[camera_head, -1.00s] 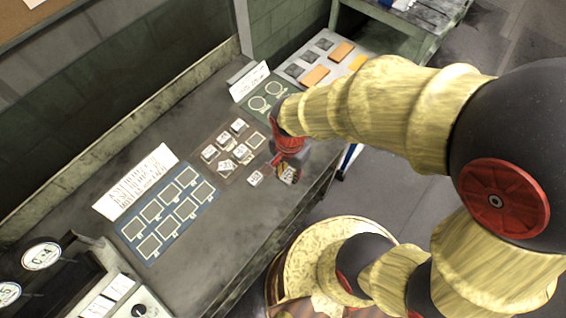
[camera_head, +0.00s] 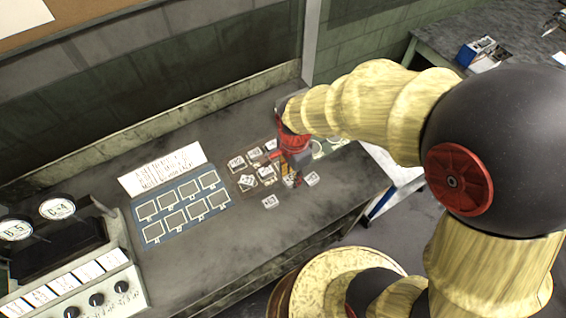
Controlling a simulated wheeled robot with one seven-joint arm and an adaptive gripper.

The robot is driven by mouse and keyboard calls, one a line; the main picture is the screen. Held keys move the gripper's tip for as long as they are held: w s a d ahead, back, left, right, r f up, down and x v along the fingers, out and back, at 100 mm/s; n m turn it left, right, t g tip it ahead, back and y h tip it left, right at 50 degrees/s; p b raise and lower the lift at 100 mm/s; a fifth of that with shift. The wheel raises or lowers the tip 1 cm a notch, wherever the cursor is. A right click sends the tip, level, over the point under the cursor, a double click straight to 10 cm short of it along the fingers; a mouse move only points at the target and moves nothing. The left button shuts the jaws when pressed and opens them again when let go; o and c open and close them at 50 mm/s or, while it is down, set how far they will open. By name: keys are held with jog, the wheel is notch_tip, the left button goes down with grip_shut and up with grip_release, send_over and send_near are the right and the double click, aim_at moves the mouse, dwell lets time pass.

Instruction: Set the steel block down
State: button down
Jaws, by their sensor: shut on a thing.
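My gripper (camera_head: 291,178) is at the right part of the brown mat (camera_head: 247,191), low over the bench, below its red wrist. It is shut on a small block with a pale label, mostly hidden by the fingers and wrist; whether it touches the surface is unclear. Several similar labelled blocks (camera_head: 237,163) stand on the mat, left of my gripper. One labelled block (camera_head: 269,201) stands on the bare bench in front of the mat, and another (camera_head: 311,178) just right of my gripper. Which is steel is too small to tell.
A blue mat (camera_head: 186,211) with outlined squares lies empty to the left, with a white sign (camera_head: 162,168) behind it. A control panel (camera_head: 91,290) with knobs and dials stands at front left. The bench (camera_head: 235,245) is clear in front of the mats.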

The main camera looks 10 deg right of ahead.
jog(key=shift+w+a+f, duration=0.15)
jog(key=shift+w+f, duration=0.05)
jog(key=shift+w, duration=0.15)
jog(key=w+f, duration=0.3)
jog(key=w, duration=0.1)
jog(key=w+f+b, duration=0.1)
jog(key=w+f, duration=0.1)
jog(key=w, duration=0.2)
jog(key=w+f+b, duration=0.1)
jog(key=w+f, duration=0.2)
jog(key=w, duration=0.1)
jog(key=shift+w+f, duration=0.2)
jog(key=shift+f, duration=0.15)
jog(key=shift+w+f, duration=0.25)
jog(key=shift+f, duration=0.05)
jog(key=shift+w+f+b, duration=0.2)
jog(key=shift+f+b, duration=0.35)
jog(key=shift+f, duration=1.1)
jog(key=shift+f, duration=0.2)
jog(key=c, duration=1.5)
grip_release()
jog(key=shift+s, duration=0.1)
